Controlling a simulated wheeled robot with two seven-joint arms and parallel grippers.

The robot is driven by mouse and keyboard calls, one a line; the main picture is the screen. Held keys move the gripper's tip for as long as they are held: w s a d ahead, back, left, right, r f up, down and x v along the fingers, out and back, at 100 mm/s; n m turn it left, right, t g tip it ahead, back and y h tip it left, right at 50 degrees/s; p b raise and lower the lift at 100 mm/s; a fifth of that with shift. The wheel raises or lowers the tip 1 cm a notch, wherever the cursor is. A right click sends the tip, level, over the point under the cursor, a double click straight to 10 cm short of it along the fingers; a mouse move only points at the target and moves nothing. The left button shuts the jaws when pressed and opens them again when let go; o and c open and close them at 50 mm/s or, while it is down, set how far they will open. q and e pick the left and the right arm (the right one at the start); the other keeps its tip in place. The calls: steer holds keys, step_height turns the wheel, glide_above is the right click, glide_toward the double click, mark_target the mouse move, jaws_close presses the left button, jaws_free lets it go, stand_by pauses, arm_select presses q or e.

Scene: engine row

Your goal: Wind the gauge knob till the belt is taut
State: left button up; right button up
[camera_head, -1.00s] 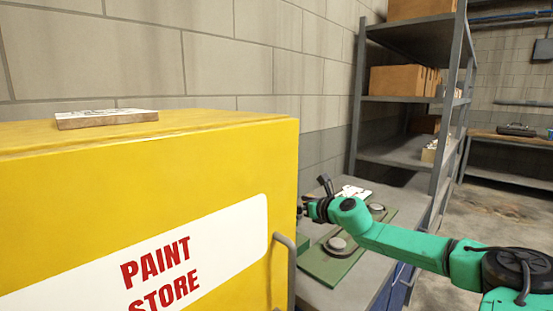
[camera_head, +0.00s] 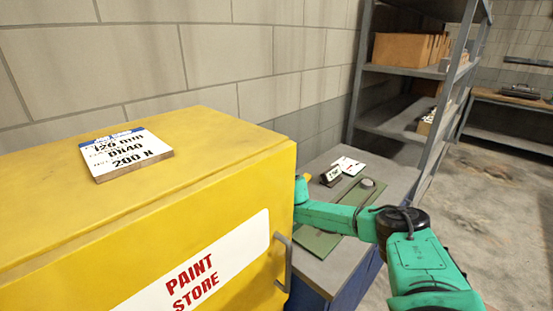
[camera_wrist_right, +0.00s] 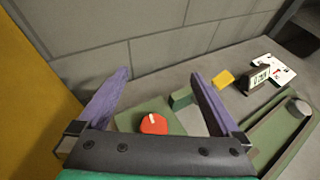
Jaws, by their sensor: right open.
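A red round knob (camera_wrist_right: 153,124) with a white mark sits on a green plate in the right wrist view. My right gripper (camera_wrist_right: 160,76) is open, its purple fingers on either side of the knob in the picture; I see no contact. In the head view the knob and this gripper are hidden behind the yellow cabinet. A small dark-framed display (camera_head: 331,176), also in the wrist view (camera_wrist_right: 258,79), stands beyond; its reading is too small. A grey pulley disc (camera_head: 367,182) sits on the green base (camera_head: 318,241). I cannot make out the belt's tension. My left gripper is out of view.
The yellow paint cabinet (camera_head: 80,240) stands close on the left. A white card (camera_head: 348,165) lies on the grey bench (camera_head: 330,272). Metal shelving (camera_head: 400,70) stands behind, against the block wall.

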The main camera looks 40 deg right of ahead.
step_height(320, 180, down, 16)
steer(key=b, duration=0.7)
steer(key=shift+d+r, duration=0.1)
steer(key=n+t+y+b, duration=0.1)
steer(key=n+y+b, duration=0.1)
steer(key=b, duration=0.5)
steer(key=shift+d+n+y, duration=0.1)
steer(key=shift+n+y, duration=0.2)
steer(key=shift+y, duration=0.2)
steer(key=shift+s+r+n+y+b, duration=0.2)
steer(key=shift+r+n+y+b, duration=0.1)
steer(key=shift+r+b, duration=0.15)
steer(key=shift+r+p+v, duration=0.25)
steer(key=shift+p+v, duration=0.5)
steer(key=shift+v, duration=0.4)
steer(key=v, duration=0.3)
steer(key=shift+s+b, duration=0.25)
steer(key=shift+b, duration=0.05)
steer(key=s+a+r+b, duration=0.1)
steer(key=s+r+b, duration=0.1)
steer(key=s+r, duration=0.45)
steer(key=w+d+r+m+h+p, duration=0.1)
steer(key=w+r+m+h+p, duration=0.2)
steer(key=w+r+p, duration=0.8)
steer(key=w+p, duration=0.1)
steer(key=p, duration=0.6)
steer(key=shift+d+r+g, duration=0.2)
steer(key=shift+g, duration=0.2)
